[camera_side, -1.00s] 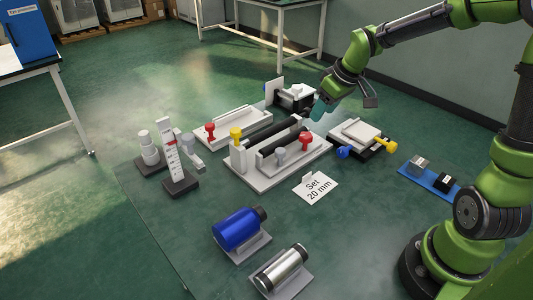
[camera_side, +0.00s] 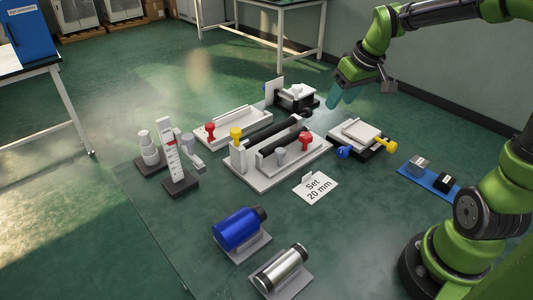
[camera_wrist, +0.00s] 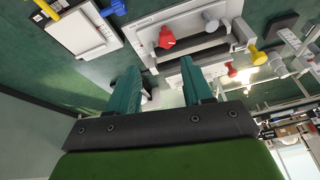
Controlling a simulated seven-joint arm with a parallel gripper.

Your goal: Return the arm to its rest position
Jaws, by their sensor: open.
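My gripper (camera_side: 340,95) is in the air above the far right of the work area, behind the rail fixture in the side view. Its two teal fingers also show in the wrist view (camera_wrist: 160,85), spread apart with nothing between them. The arm is green and black, reaching in from the right. The rail fixture (camera_side: 262,182), a grey plate with black bars and red, grey and yellow knobs, stands below and left of my gripper. It shows at the top of the wrist view (camera_wrist: 145,28).
A white plate on a black base (camera_side: 357,132) with blue and yellow knobs sits right of the fixture. A vertical scale (camera_side: 175,165) stands left. A blue cylinder (camera_side: 238,229) and a silver cylinder (camera_side: 281,269) lie in front. A card (camera_side: 316,188) reads "Set 20 mm". A wall is behind my arm.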

